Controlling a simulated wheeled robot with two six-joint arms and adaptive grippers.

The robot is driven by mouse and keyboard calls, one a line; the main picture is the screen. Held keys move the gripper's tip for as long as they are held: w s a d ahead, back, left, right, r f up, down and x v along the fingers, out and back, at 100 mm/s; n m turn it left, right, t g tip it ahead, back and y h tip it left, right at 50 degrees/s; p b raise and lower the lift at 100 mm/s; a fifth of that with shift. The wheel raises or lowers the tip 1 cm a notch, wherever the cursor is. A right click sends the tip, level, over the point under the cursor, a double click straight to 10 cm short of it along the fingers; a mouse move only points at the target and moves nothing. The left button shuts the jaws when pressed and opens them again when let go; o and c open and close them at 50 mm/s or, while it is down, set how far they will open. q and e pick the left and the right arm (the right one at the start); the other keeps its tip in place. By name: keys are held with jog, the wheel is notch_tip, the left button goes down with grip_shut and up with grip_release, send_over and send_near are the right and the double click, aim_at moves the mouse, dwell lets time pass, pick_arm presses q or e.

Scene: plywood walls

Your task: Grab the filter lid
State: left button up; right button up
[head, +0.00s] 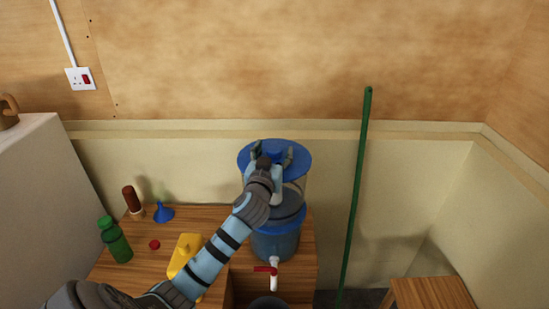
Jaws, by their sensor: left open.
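The filter lid (301,165) is a round blue disc on top of the water filter (277,241). The filter has a clear upper part, a blue lower part and a tap with a red handle (265,269) at the front. My left gripper (272,155) is over the middle of the lid, with its fingers open around the raised blue knob. The hand hides part of the lid and the filter's upper part. I cannot tell whether the fingers touch the knob. My right gripper is not in view.
On the wooden table (216,216) left of the filter stand a green bottle (116,241), a brown bottle (132,200), a blue funnel (163,212), a red cap (154,244) and a yellow jug (184,252). A green pole (355,200) leans at the right. A wooden stool (432,293) is at lower right.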

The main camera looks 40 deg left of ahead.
pick_arm(q)
jog(key=c, duration=1.3)
jog(key=shift+w, duration=0.1)
